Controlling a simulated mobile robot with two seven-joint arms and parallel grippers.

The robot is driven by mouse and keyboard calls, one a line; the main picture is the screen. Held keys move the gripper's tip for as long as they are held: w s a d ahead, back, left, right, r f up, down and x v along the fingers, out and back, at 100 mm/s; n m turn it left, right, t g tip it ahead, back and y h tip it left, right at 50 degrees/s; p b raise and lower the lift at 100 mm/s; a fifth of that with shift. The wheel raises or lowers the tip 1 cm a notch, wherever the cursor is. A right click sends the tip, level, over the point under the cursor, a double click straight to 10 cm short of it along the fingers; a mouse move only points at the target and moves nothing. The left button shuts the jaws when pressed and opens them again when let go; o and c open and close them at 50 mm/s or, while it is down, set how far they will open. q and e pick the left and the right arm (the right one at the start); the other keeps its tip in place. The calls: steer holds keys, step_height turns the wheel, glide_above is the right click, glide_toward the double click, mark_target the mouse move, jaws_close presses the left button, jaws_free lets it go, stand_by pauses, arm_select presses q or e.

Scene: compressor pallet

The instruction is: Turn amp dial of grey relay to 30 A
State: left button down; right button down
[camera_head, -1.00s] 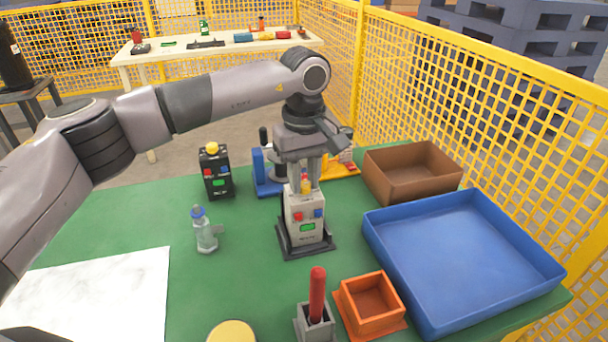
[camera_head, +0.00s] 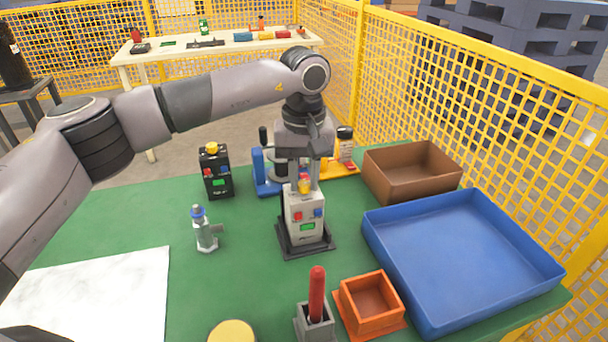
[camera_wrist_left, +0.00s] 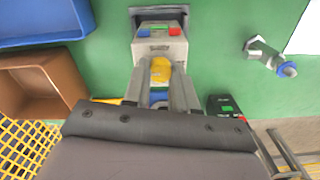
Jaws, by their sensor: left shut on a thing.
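The grey relay (camera_head: 304,222) stands upright in a dark base on the green table, with a red button, a blue button and a green display on its front. It also shows in the left wrist view (camera_wrist_left: 159,46). Its yellow dial (camera_wrist_left: 160,69) is on top, between the fingers. My left gripper (camera_head: 305,184) points straight down over the relay and is shut on the dial; the fingers partly hide it. The dial's scale cannot be read. My right gripper does not show.
A black relay (camera_head: 216,172) with a yellow dial stands behind left. A grey valve-like part (camera_head: 205,234) is left of the grey relay. A blue tray (camera_head: 455,318), a brown box (camera_head: 412,187) and an orange box (camera_head: 371,306) are at right. A red-handled tool (camera_head: 317,295) stands in front.

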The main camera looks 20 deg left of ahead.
mark_target(304, 183)
arm_select(q)
steer(key=c, duration=0.9)
jaws_free()
steer(key=shift+r, duration=3.65)
